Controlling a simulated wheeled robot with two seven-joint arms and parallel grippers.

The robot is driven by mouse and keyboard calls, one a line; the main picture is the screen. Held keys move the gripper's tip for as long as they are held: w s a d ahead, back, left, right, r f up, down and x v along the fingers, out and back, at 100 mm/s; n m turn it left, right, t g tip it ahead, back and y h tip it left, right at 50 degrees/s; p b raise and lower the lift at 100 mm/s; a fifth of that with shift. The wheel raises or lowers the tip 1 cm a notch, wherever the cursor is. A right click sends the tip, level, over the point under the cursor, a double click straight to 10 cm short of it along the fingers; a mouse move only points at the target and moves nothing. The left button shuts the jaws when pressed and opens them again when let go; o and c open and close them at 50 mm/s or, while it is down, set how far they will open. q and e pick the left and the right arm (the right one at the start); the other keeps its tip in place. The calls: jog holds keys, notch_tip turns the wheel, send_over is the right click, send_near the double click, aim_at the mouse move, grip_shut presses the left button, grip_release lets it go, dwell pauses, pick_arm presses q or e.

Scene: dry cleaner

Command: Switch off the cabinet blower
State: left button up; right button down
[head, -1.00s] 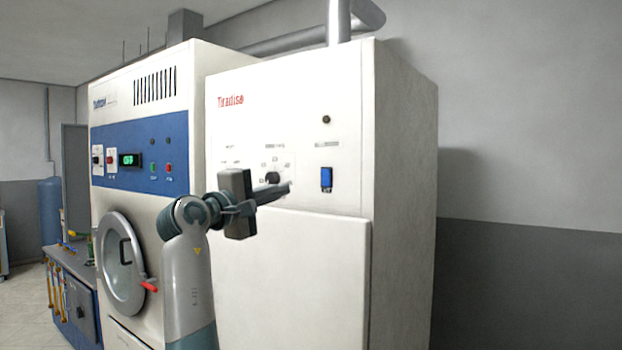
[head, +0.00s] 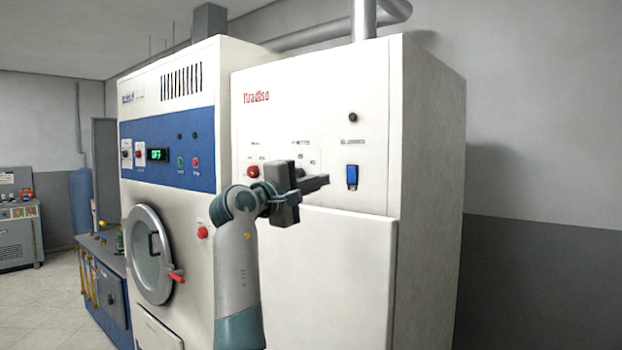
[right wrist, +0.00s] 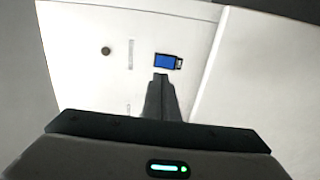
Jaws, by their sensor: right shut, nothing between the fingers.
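The white cabinet (head: 330,255) stands in the middle of the head view. A blue rocker switch (head: 352,177) in a dark frame is on its upper front, below a small label and a dark round indicator (head: 352,118). In the right wrist view the blue switch (right wrist: 165,61) lies just beyond the fingertips. My right gripper (head: 326,180) is shut and empty, its fingers pointing right toward the switch with a small gap in the head view. In the right wrist view its fingers (right wrist: 161,80) are closed together just short of the switch; contact cannot be told. My left gripper is not in view.
A red knob (head: 253,172) shows on the cabinet panel left of my gripper. A white machine with a blue panel (head: 200,150) and round door (head: 150,253) stands at the left. A duct (head: 365,22) rises from the cabinet top. Floor at far left is clear.

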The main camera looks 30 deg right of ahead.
aim_at(350, 169)
jog(key=p+x, duration=0.4)
jog(key=x, duration=0.4)
jog(key=shift+w+d+r, duration=0.1)
jog(key=shift+r, duration=0.05)
jog(key=shift+w+d+p, duration=0.2)
jog(key=shift+d+p, duration=0.1)
jog(key=shift+d, duration=0.25)
jog(key=shift+d, duration=0.15)
jog(key=shift+r, duration=0.2)
